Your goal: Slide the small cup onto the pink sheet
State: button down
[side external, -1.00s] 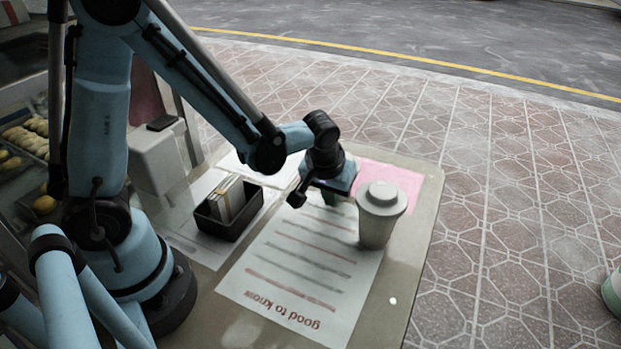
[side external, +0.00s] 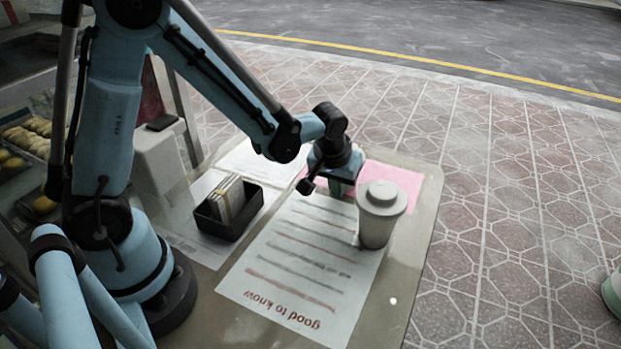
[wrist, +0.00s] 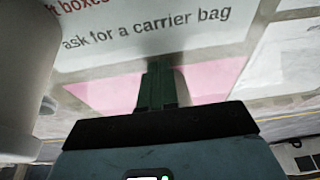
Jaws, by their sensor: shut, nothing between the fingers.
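The small cup (side external: 379,222) is pale with a lid. It stands upright at the right edge of the white printed sheet, just in front of the pink sheet (side external: 408,180). In the wrist view the cup (wrist: 25,75) fills the left edge. The pink sheet (wrist: 212,78) shows there on both sides of the fingers. My gripper (side external: 337,188) is to the left of the cup and apart from it, near the left part of the pink sheet. Its green fingers (wrist: 158,82) are together with nothing between them. My gripper hides part of the pink sheet in the side view.
The white "good to know" sheet (side external: 290,270) lies flat in front of my gripper. A black tray (side external: 212,219) with upright cards stands to its left. The counter's right edge (side external: 425,262) is close beyond the cup. A white box-like device (side external: 157,158) stands further left.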

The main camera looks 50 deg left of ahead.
jog(key=shift+w, duration=0.1)
jog(key=shift+w+a, duration=0.4)
jog(key=shift+w, duration=0.35)
jog(key=shift+s, duration=0.15)
jog(key=shift+s+d+r, duration=0.1)
jog(key=shift+s+d, duration=0.15)
jog(key=shift+s, duration=0.2)
notch_tip(320, 180, up, 8)
dwell(0.8)
jog(key=s+r+m+t+h, duration=0.1)
jog(key=s+r+m+t, duration=0.3)
jog(key=s, duration=0.8)
jog(key=shift+r+m+h, duration=0.3)
jog(key=shift+r+m, duration=0.15)
jog(key=shift+m, duration=0.15)
